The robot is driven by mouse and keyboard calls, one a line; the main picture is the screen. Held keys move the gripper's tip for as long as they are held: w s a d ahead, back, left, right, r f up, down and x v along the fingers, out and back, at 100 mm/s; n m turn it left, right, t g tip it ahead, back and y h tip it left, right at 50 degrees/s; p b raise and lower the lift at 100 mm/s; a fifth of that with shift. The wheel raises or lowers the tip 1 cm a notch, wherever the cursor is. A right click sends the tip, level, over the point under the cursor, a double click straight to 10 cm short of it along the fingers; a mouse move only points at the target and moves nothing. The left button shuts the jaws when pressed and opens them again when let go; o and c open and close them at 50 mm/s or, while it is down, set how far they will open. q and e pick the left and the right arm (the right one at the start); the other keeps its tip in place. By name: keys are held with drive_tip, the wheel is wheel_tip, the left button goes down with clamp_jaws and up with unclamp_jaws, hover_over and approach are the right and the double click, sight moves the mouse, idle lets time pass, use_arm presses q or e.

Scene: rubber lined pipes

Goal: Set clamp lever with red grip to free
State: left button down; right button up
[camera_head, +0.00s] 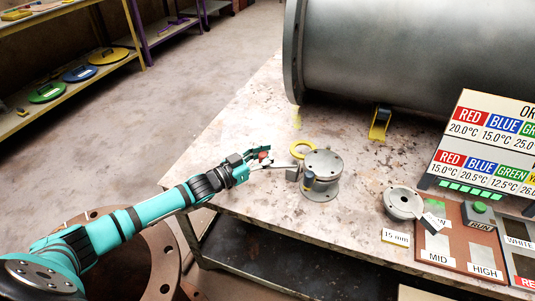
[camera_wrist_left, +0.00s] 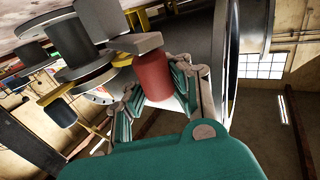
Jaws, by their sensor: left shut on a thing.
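The clamp (camera_head: 322,172) is a grey metal cylinder on a round base near the table's left edge. Its lever (camera_head: 278,167) sticks out to the left and ends in a red grip (camera_head: 263,155). My left gripper (camera_head: 262,158) is at the lever's end, shut on the red grip. In the left wrist view the red grip (camera_wrist_left: 154,78) sits between the two teal fingers (camera_wrist_left: 158,88), with the grey lever end above it. The fingers hide part of the grip. My right gripper is in neither view.
A large grey pipe (camera_head: 410,50) lies at the back. A small grey flange (camera_head: 403,203), a control panel (camera_head: 460,240) and a sign board (camera_head: 485,145) are at the right. The table's left part is clear.

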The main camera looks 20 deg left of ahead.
use_arm(q)
drive_tip(key=shift+w+a, duration=0.15)
drive_tip(key=shift+a, duration=0.4)
drive_tip(key=c, duration=1.7)
unclamp_jaws()
drive_tip(key=o, duration=0.5)
drive_tip(key=shift+a, duration=0.25)
drive_tip(key=shift+o, duration=0.7)
drive_tip(key=shift+s, duration=0.2)
drive_tip(key=shift+d, duration=0.2)
drive_tip(key=v, duration=1.2)
